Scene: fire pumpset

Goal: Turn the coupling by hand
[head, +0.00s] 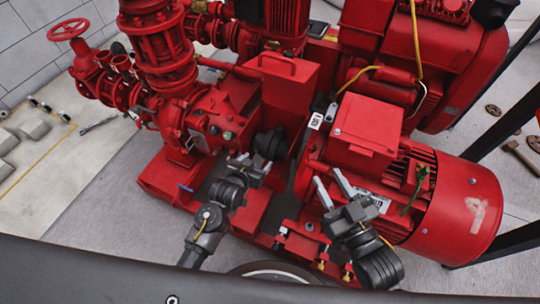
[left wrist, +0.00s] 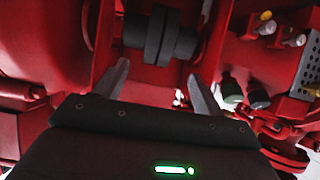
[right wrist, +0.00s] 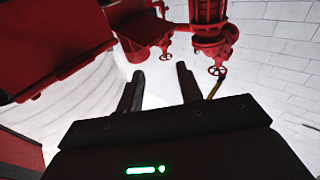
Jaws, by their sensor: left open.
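The coupling (head: 270,145) is a dark, round, ribbed piece on the shaft between the red pump and the red motor. In the left wrist view the coupling (left wrist: 158,36) lies ahead, roughly between the fingers. My left gripper (head: 245,162) is just in front of the coupling with its fingers apart and nothing between them. I cannot tell whether a finger touches the coupling. My right gripper (head: 329,185) is open and empty beside the motor's near side. In the right wrist view its fingers (right wrist: 159,85) are apart, with no coupling in sight.
The red motor (head: 440,205) stands right of the coupling, with a boxy red cover (head: 352,135) on top. The red pump (head: 215,120) stands left. Red pipework with a handwheel (head: 68,29) is at upper left. Grey floor (head: 100,195) is clear at left.

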